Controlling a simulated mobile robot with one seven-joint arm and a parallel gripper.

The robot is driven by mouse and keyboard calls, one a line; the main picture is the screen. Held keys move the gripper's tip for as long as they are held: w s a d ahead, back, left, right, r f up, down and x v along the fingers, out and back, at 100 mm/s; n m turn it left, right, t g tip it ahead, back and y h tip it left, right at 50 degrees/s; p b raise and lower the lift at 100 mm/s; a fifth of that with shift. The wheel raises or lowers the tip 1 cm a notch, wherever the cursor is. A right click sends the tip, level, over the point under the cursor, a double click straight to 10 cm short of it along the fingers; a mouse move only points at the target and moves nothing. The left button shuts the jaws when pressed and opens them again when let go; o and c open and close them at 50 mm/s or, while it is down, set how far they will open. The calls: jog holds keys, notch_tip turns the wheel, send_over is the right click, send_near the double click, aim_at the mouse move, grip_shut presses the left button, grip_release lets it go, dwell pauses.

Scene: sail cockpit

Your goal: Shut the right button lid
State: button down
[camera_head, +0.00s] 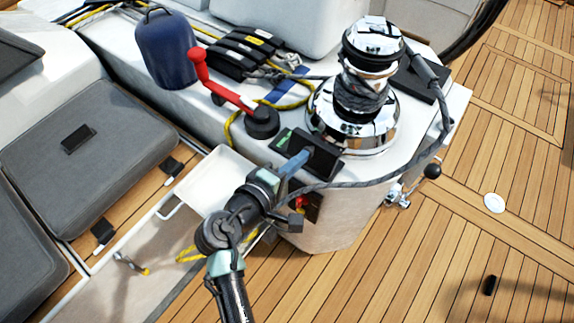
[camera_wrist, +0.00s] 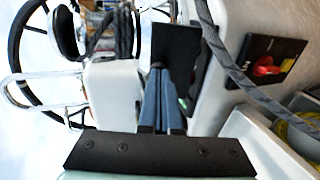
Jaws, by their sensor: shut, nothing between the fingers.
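A small black button box (camera_head: 322,162) sits on the white console's near edge, in front of the chrome winch. A dark flat plate, seemingly a raised lid (camera_wrist: 175,50), stands beyond my fingertips in the wrist view. I cannot tell for sure which lid is the right one, and the buttons are hidden. My gripper (camera_head: 302,156) is shut and empty, with its blue fingers together. Its tips are at the black box in the head view and overlap the plate's lower edge in the wrist view (camera_wrist: 160,72). Whether they touch it is unclear.
The chrome winch (camera_head: 352,115) stands just behind the box. A grey rope (camera_head: 385,178) runs around the console's near side, close to my gripper. Open teak deck (camera_head: 440,255) is at right.

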aim_at(319, 140)
jog(key=w+r+g+y+p, duration=0.1)
jog(key=p, duration=0.3)
jog(key=w+d+r+g+p, duration=0.1)
jog(key=p, duration=0.3)
jog(key=shift+d+g+y, duration=0.2)
jog(key=shift+g+y, duration=0.1)
jog(key=shift+y, duration=0.1)
jog(key=w+d+g+y+p, duration=0.1)
jog(key=g+p, duration=0.1)
jog(key=p, duration=0.2)
jog(key=shift+w, duration=0.15)
jog(key=shift+w+d+g+y+p, duration=0.25)
jog(key=shift+g+y+p, duration=0.2)
jog(key=shift+p, duration=0.3)
jog(key=shift+w+d+f+g+y, duration=0.3)
jog(key=shift+w+f+g+y, duration=0.05)
jog(key=shift+w+g+y, duration=0.2)
jog(key=shift+w+d+f+g+y+b, duration=0.4)
jog(key=shift+w+f+g+y, duration=0.25)
jog(key=shift+g, duration=0.45)
jog(key=shift+w+d+f, duration=0.1)
jog(key=shift+d+f, duration=0.05)
jog(key=shift+w+d+f+b, duration=0.3)
jog(key=shift+w+b, duration=0.15)
jog(key=shift+b, duration=0.5)
jog(key=shift+r, duration=0.1)
